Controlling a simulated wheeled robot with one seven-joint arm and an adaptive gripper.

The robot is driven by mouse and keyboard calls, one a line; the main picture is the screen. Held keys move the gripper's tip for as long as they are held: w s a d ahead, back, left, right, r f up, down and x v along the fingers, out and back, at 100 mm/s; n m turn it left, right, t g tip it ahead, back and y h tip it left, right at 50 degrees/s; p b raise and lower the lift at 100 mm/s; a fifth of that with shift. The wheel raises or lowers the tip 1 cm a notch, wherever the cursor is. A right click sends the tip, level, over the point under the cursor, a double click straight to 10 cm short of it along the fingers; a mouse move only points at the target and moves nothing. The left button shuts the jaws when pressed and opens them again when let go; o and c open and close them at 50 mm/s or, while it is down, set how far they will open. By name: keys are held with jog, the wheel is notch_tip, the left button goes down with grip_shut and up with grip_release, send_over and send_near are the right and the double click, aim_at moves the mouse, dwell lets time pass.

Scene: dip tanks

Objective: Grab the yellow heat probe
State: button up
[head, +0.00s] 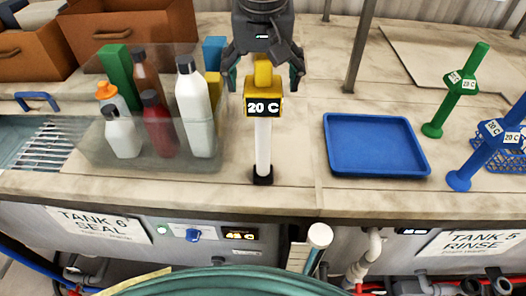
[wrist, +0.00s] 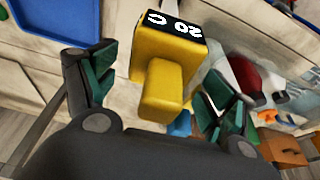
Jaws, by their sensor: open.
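The yellow heat probe (head: 263,105) stands upright on the worktop, with a "20 C" display on its yellow head, a white shaft and a black foot. My gripper (head: 264,80) is open above it, with one finger on each side of the probe's top knob. In the wrist view the probe's yellow head (wrist: 168,60) lies between the open fingers of my gripper (wrist: 155,95), and both fingers look apart from it. The probe's foot is hidden in the wrist view.
A clear bin (head: 90,148) of several bottles stands close on the left. A blue tray (head: 374,172) lies to the right. A green probe (head: 455,90) and a blue probe (head: 482,155) stand farther right. Brown boxes (head: 128,40) sit at the back left. A post (head: 359,50) rises behind.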

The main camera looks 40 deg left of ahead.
jog(key=shift+w+f, duration=0.15)
jog(key=shift+f, duration=0.25)
jog(key=c, duration=1.8)
jog(key=shift+c, duration=0.2)
